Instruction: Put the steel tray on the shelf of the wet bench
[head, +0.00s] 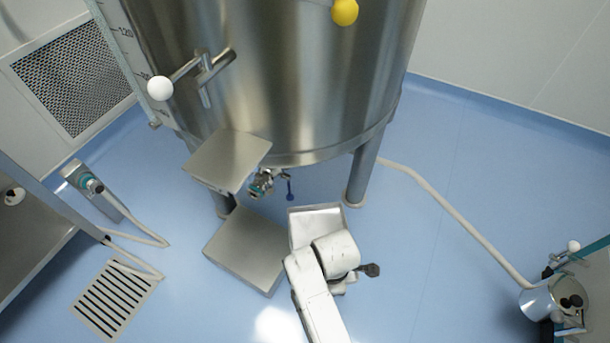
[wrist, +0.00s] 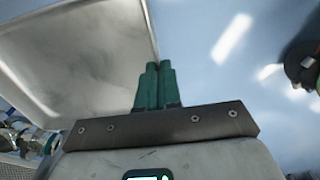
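The steel tray (wrist: 75,60) fills the upper left of the wrist view, a shallow pan with a raised pale rim. My gripper (wrist: 158,68) has its two green fingers close together on the tray's near right edge, so it appears shut on the rim. In the head view the tray (head: 314,222) shows just beyond my white wrist, above the blue floor; the wrist hides the fingers and part of the tray. A steel bench-like structure (head: 30,240) is cut off at the left edge of the head view. I cannot tell whether it is the wet bench.
A large steel tank (head: 270,80) on legs stands ahead. Steel steps, upper (head: 228,160) and lower (head: 247,250), stand left of the tray. A hose (head: 450,205) crosses the floor to a steel vessel (head: 553,300) at right. A floor drain (head: 113,298) lies left.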

